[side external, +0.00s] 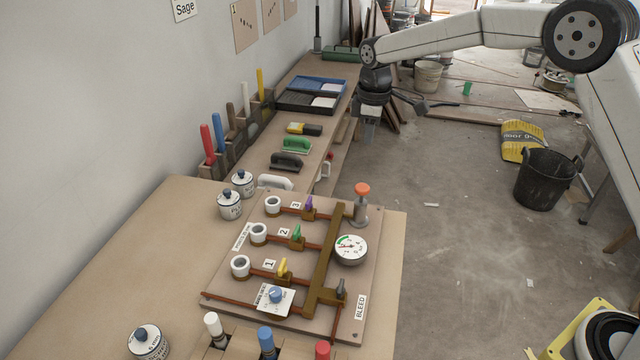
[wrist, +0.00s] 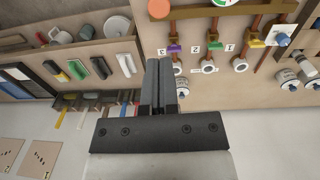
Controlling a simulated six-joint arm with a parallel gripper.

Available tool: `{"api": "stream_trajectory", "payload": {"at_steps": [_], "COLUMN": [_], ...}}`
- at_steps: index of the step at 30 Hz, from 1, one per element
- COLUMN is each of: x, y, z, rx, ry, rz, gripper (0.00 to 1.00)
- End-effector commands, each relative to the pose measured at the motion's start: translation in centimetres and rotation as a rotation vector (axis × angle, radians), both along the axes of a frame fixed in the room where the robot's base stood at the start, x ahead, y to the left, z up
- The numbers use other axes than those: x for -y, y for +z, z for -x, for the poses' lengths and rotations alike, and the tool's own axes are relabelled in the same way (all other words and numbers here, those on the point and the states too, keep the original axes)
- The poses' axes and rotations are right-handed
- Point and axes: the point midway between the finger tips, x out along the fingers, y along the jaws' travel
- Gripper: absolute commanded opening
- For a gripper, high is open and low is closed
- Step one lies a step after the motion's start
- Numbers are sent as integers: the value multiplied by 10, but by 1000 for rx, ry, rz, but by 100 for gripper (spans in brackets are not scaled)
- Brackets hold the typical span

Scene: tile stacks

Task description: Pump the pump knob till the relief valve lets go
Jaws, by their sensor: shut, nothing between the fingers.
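The pump knob (side external: 362,189) is an orange cap on a grey cylinder at the board's far right corner. It also shows at the top edge of the wrist view (wrist: 158,8). My gripper (side external: 368,134) points down beyond the knob in the side view, apart from it. Its fingers (wrist: 160,68) are together and empty. A round gauge (side external: 350,249) with green and red marks sits beside the brown manifold (side external: 328,250); its reading is too small to tell. A blue knob (side external: 275,294) sits on a white labelled card; I cannot tell whether this is the relief valve.
Purple (side external: 309,203), green (side external: 297,233) and yellow (side external: 283,267) valve handles stand on the board's pipes. A grey lever (side external: 341,287) stands near the BLEED label. Floats, trays and upright tools line the back bench. White jars stand left of the board.

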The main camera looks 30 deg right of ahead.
Motion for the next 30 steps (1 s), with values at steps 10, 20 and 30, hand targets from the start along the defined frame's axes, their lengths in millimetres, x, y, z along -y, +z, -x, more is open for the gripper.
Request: {"api": "stream_trajectory", "payload": {"at_steps": [10, 20, 30], "x": [-3, -3, -1], "y": [10, 1, -39], "z": [-1, -1, -2], "rx": [-4, -6, -8], "ry": [-3, -3, -3], "rz": [20, 19, 19], "gripper": [0, 0, 0]}}
